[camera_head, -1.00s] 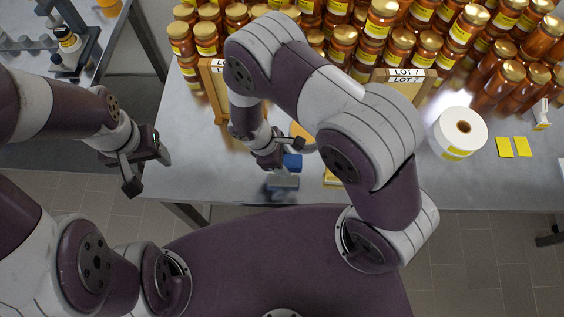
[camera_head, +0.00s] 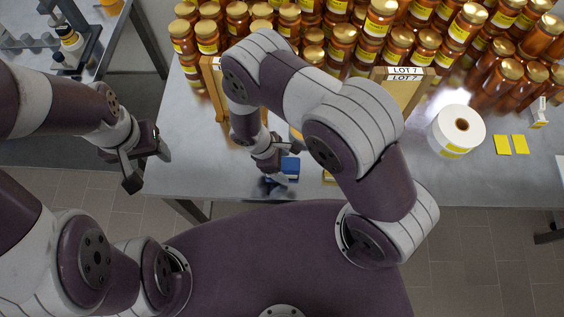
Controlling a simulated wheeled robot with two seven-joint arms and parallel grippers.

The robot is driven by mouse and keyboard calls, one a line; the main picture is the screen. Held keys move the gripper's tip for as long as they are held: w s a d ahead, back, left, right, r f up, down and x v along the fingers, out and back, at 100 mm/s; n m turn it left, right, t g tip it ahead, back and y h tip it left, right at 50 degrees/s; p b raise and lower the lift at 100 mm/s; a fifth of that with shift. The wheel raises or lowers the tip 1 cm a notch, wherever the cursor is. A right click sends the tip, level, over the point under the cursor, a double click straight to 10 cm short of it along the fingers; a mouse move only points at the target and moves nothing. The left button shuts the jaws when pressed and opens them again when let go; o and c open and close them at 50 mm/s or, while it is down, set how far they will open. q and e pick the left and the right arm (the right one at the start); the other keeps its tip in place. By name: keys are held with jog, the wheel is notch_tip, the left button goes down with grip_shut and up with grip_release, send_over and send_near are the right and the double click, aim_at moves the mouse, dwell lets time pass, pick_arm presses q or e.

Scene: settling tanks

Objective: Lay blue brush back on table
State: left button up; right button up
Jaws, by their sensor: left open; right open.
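The blue brush (camera_head: 291,168) is at the front edge of the table (camera_head: 210,165), left of the middle of the view. Its blue part shows beside my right gripper, and a darker part shows just below and to the left. My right gripper (camera_head: 282,158) is open right at the brush; whether a finger touches it is hard to tell. My own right arm covers part of the table there. My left gripper (camera_head: 146,163) is open and empty, off the table's left end.
Rows of amber jars (camera_head: 340,45) fill the back of the table. Wooden boards with LOT 7 labels (camera_head: 400,85) stand before them. A white label roll (camera_head: 459,130) and yellow cards (camera_head: 510,145) lie right. Another bench (camera_head: 100,50) stands at the far left.

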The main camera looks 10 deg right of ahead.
jog(key=b+v, duration=0.2)
jog(key=v, duration=0.9)
notch_tip(320, 180, up, 7)
jog(key=m+y, duration=0.2)
jog(key=m, duration=0.4)
send_over(284, 158)
jog(key=s+d+r+m+t+y, duration=0.2)
jog(key=s+d+r+m, duration=0.3)
jog(key=d+m, duration=0.3)
jog(key=shift+r+m+t, duration=0.3)
jog(key=shift+r, duration=0.55)
jog(key=shift+w, duration=0.15)
